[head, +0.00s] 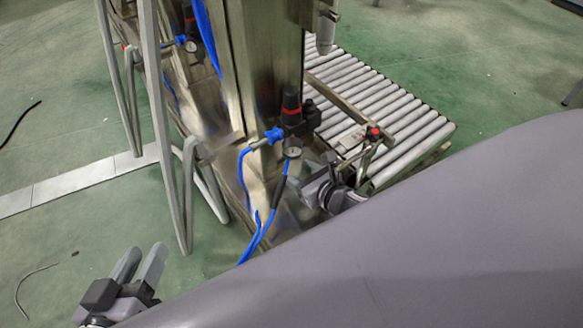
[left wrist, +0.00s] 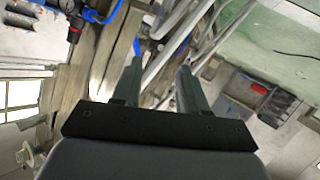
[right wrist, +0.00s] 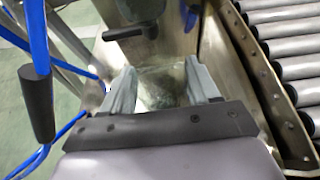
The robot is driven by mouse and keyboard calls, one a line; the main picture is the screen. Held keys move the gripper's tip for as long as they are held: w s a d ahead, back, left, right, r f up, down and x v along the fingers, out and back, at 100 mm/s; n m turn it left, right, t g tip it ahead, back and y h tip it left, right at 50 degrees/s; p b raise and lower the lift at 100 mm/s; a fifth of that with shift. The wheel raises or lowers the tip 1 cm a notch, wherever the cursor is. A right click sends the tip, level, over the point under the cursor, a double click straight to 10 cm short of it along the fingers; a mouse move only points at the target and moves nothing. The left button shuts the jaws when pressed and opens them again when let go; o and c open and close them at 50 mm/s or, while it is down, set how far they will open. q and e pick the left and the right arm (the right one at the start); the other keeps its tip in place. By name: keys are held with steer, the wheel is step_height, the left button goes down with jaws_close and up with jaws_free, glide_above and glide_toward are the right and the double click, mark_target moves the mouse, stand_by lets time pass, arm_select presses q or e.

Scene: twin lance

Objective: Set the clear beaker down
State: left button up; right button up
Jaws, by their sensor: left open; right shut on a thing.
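The clear beaker (right wrist: 162,88) shows in the right wrist view as a see-through shape between the two fingers of my right gripper (right wrist: 160,82), which is shut on it. Its outline is faint against the metal behind, so I cannot tell whether its base touches a surface. In the head view my right gripper (head: 312,192) is beside the steel machine; I cannot make out the beaker clearly there. My left gripper (head: 140,264) is open and empty at the lower left, above the green floor. Its spread fingers (left wrist: 158,85) also show in the left wrist view.
A steel machine column (head: 262,80) with blue hoses and a gauge (head: 293,152) stands close to my right gripper. A roller conveyor (head: 385,115) lies to its right. Grey slanted legs (head: 160,110) stand to the left. My grey body hides the lower right.

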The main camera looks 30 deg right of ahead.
mark_target(294, 170)
steer(key=w, duration=0.2)
steer(key=w+b, duration=0.1)
steer(key=w, duration=0.1)
steer(key=shift+a, duration=0.3)
steer(key=shift+s+f+b, duration=0.2)
steer(key=shift+f+b, duration=0.25)
steer(key=shift+f, duration=0.35)
arm_select(q)
steer(key=shift+s+a+m+t, duration=0.15)
steer(key=shift+a+m+t, duration=0.2)
steer(key=shift+a, duration=0.35)
arm_select(e)
steer(key=o, duration=1.1)
arm_select(q)
steer(key=shift+y, duration=0.3)
